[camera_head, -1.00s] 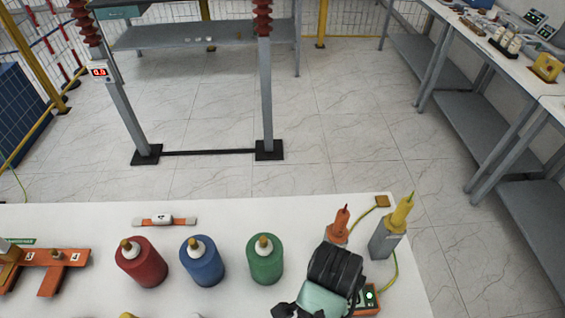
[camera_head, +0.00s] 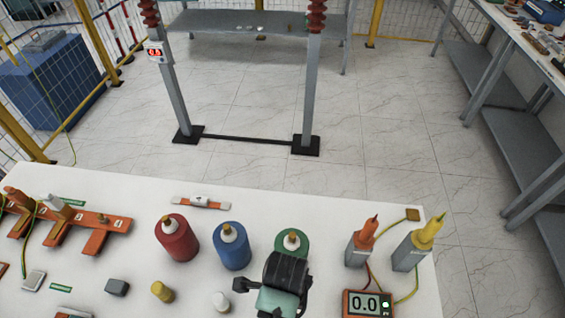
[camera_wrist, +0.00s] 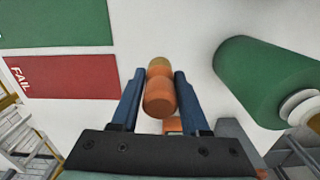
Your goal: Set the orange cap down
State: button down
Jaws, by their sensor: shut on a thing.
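In the wrist view, my gripper (camera_wrist: 157,92) is shut on the orange cap (camera_wrist: 160,98), a small rounded piece with a paler top. The cap sits between the two blue fingers. The white table top (camera_wrist: 170,25) lies beyond it. I cannot tell whether the cap touches the table. In the head view, my arm's black and teal end covers the fingertips and the cap, in front of the green cylinder (camera_head: 291,243).
The wrist view shows a green patch (camera_wrist: 60,22) and a red FAIL patch (camera_wrist: 75,76) on the left. The head view shows red (camera_head: 176,238) and blue (camera_head: 232,247) cylinders, a yellow cap (camera_head: 162,291), a white cap (camera_head: 221,301) and a meter (camera_head: 367,304) reading 0.0.

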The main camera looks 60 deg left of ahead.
jog(key=shift+f, duration=2.35)
jog(key=shift+f, duration=0.1)
jog(key=shift+c, duration=2)
grip_release()
